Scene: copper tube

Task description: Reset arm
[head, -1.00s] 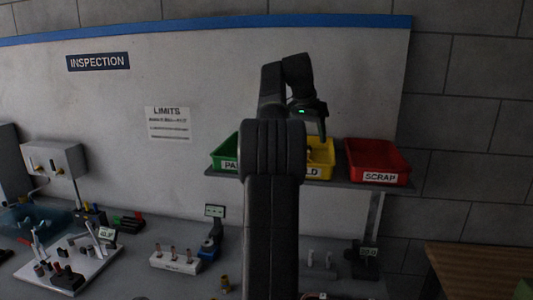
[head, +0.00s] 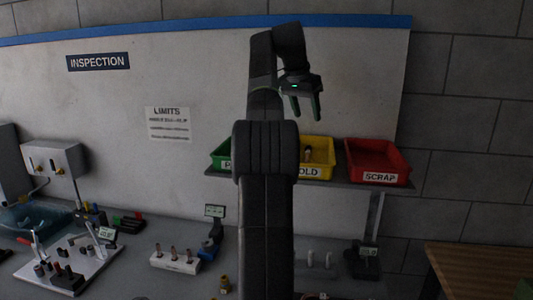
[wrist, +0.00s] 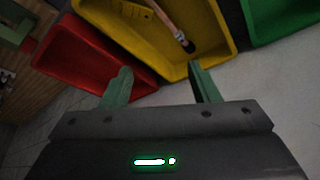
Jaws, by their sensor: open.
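My gripper (head: 304,106) is raised above the shelf, just over the yellow bin, with its two greenish fingers apart and pointing down. Nothing is between the fingers. In the wrist view my gripper (wrist: 160,88) also shows open and empty. The yellow bin (head: 322,172) holds a copper tube with a dark end (head: 308,151), which also shows lying in the bin in the wrist view (wrist: 172,24). My arm hides part of the bins.
A green bin (head: 220,157) and a red SCRAP bin (head: 378,163) flank the yellow bin on the shelf (head: 340,184). Below are a white block with several copper tubes (head: 175,262), a white fixture plate (head: 75,262) and small gauges. A wooden table (head: 480,262) stands at right.

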